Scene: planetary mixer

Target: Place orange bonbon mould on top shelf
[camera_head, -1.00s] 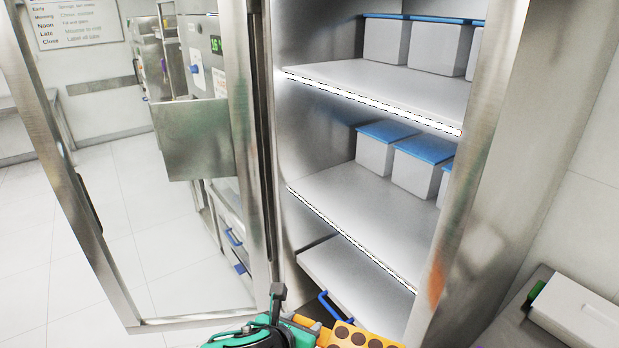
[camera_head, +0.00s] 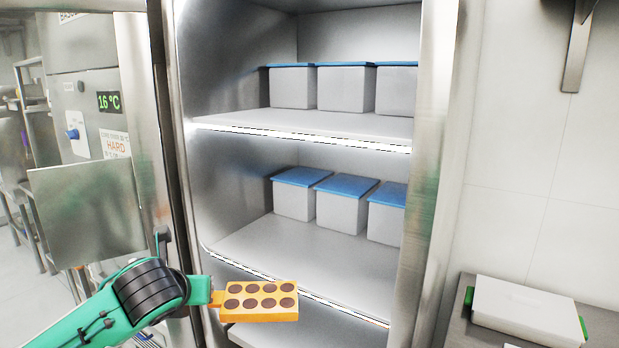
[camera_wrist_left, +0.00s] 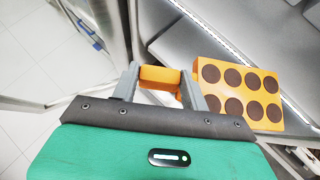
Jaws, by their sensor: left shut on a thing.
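The orange bonbon mould (camera_head: 261,312) has several dark round chocolates in its cavities. My left gripper (camera_head: 213,297) is shut on the mould's orange handle at its left end. The mould is held out in front of the open cabinet, near the front edge of a lower shelf. In the left wrist view, the gripper fingers (camera_wrist_left: 160,85) pinch the handle, and the mould (camera_wrist_left: 238,92) extends to the right. The top visible shelf (camera_head: 240,121) has bare space along its front, above the mould. My right gripper is not in view.
White boxes with blue lids stand at the back of the top shelf (camera_head: 292,88) and the middle shelf (camera_head: 298,194). The cabinet's right frame (camera_head: 432,150) bounds the opening. A counter with a white box (camera_head: 525,312) is at the lower right.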

